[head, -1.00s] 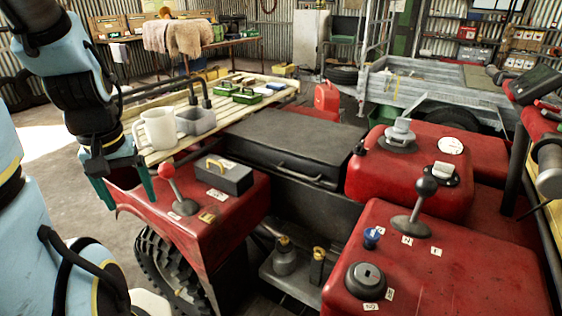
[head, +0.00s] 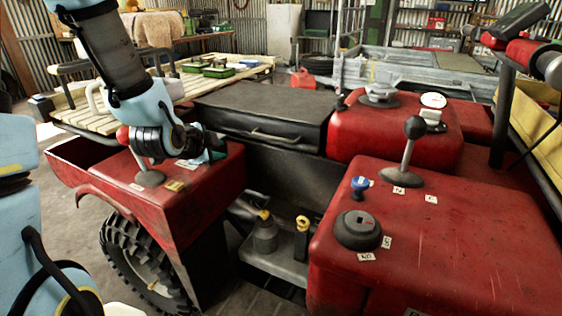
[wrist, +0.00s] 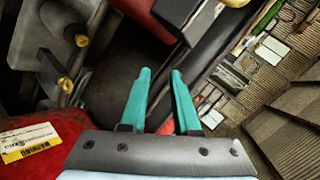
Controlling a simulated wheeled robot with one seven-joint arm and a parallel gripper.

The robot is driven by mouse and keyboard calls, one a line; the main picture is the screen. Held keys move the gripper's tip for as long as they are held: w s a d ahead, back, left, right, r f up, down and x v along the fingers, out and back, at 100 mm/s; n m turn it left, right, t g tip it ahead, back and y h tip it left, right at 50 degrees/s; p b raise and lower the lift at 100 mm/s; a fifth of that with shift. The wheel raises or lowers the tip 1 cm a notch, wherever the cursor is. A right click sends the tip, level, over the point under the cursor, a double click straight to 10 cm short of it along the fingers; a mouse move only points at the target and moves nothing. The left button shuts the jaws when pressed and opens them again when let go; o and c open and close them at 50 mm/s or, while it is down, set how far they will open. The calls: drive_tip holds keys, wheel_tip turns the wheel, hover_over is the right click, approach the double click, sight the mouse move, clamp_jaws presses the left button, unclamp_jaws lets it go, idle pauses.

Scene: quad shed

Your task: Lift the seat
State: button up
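The seat (head: 265,104) is a black, flat-topped block across the middle of the red quad. It lies closed, with a thin bar handle (head: 272,137) on its near side. My gripper (head: 216,150) is left of the handle, over the left red fender, apparently a short way from the seat. Part of it is hidden behind my wrist in the head view. In the wrist view the two teal fingers of my gripper (wrist: 162,72) stand apart with nothing between them. A dark band beyond them (wrist: 207,52) looks like the seat's side.
A red-knobbed lever (head: 150,177) stands on the left fender, partly behind my wrist. A black-knobbed lever (head: 409,150) and a blue knob (head: 360,185) are on the right red body. Yellow-capped bottles (head: 265,235) stand in the gap below. A slatted rack (head: 225,82) lies behind.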

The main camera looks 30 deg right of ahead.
sight(281, 141)
drive_tip(key=s+d+f+m+h+b, duration=0.1)
drive_tip(key=s+d+m+h+b, duration=0.35)
drive_tip(key=d+m, duration=0.4)
drive_tip(key=shift+n+h, duration=0.35)
drive_tip(key=shift+n, duration=0.2)
drive_tip(key=p+x, duration=0.1)
drive_tip(key=x, duration=0.3)
drive_tip(key=p+x, duration=0.1)
drive_tip(key=x, duration=0.7)
drive_tip(key=shift+s+d+r+p, duration=0.2)
drive_tip(key=shift+d+r+p, duration=0.1)
drive_tip(key=shift+r+p, duration=0.1)
drive_tip(key=shift+c, duration=0.2)
clamp_jaws()
